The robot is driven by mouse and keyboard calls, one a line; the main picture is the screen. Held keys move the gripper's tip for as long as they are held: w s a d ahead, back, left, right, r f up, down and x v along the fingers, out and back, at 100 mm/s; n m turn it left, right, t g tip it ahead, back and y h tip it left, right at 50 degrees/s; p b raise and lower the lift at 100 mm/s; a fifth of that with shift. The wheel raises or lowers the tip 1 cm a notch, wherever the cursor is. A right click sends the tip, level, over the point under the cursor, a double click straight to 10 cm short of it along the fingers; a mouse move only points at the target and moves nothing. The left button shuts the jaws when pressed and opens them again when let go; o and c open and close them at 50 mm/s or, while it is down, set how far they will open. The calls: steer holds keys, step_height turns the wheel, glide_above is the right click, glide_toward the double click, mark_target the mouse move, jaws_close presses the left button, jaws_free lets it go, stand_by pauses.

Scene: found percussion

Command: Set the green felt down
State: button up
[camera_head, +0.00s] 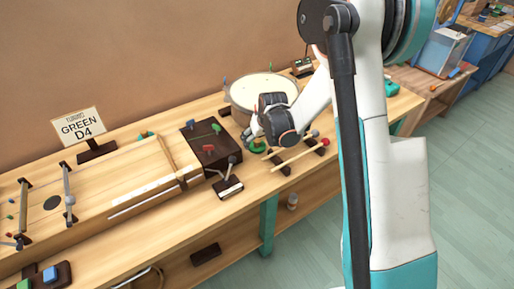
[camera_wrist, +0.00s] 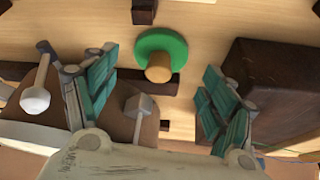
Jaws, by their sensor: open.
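The green felt (camera_wrist: 178,45) is a round green disc with a tan wooden knob (camera_wrist: 158,68). In the wrist view it shows just beyond my open fingers, roughly midway between them, and neither finger pad touches it. In the head view the green felt (camera_head: 257,147) shows at the bench, directly below my gripper (camera_head: 262,138). In the wrist view my gripper (camera_wrist: 157,90) has its teal pads wide apart with nothing clasped. The felt appears to rest at bench level. I cannot tell what exactly is under it.
A round drum (camera_head: 262,88) stands behind my gripper. A dark box (camera_head: 208,143) is to the left; its side also shows close to my right finger in the wrist view (camera_wrist: 270,85). A wooden beater (camera_head: 298,155) lies across dark supports to the right. A sign (camera_head: 80,127) reads GREEN D4.

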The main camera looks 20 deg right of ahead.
mark_target(258, 141)
steer(key=b+x, duration=0.1)
steer(key=x, duration=0.2)
steer(key=shift+w+f, duration=0.15)
steer(key=c, duration=1.2)
